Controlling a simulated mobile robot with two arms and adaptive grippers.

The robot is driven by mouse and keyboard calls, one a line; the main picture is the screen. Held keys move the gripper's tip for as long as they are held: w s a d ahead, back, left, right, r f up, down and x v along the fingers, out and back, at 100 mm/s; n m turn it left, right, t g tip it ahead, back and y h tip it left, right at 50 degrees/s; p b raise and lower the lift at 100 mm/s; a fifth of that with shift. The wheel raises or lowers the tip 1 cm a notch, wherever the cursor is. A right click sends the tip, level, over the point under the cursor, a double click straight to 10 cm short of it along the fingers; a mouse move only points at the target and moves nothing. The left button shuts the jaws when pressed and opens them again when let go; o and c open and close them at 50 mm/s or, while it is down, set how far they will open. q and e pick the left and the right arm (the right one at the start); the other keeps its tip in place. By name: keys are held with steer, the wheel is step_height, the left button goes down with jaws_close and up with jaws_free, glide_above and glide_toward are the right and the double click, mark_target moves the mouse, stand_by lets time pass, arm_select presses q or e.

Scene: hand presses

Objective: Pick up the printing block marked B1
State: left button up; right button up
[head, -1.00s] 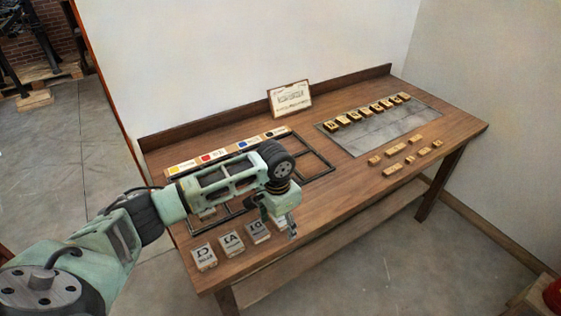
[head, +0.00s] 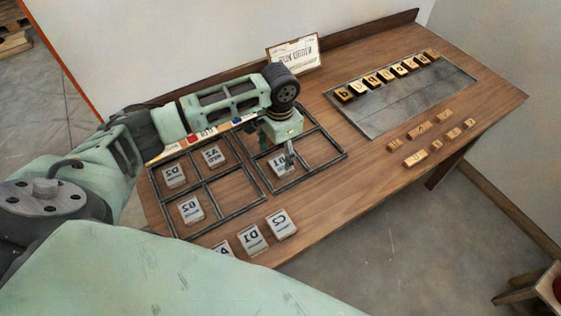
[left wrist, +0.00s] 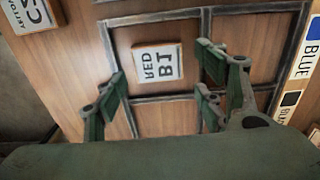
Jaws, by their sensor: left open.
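The block marked B1 (head: 281,166) is pale with mirrored dark lettering. It lies flat in a compartment of the right dark frame (head: 342,156). In the left wrist view the B1 block (left wrist: 157,66) also shows RED under its mark, mirrored. My left gripper (head: 289,158) is over this block, pointing down, and partly covers it in the head view. In the left wrist view my left gripper (left wrist: 161,84) is open, its fingers apart on either side of the block and nothing between them. Whether they reach the block's height is unclear. My right gripper is not in view.
Blocks D2 (head: 174,177), A2 (head: 213,156) and B2 (head: 191,209) lie in the left frame (head: 213,179). Blocks D1 (head: 252,240) and C2 (head: 281,224) lie along the front edge. A grey slab (head: 400,105) with letter blocks is at right.

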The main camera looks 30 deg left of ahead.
mark_target(281, 164)
arm_select(q)
step_height(281, 164, down, 5)
steer(key=shift+d+f+p, duration=0.1)
steer(key=shift+d+p, duration=0.05)
steer(key=shift+p, duration=0.45)
steer(key=shift+c, duration=0.4)
steer(key=c, duration=0.9)
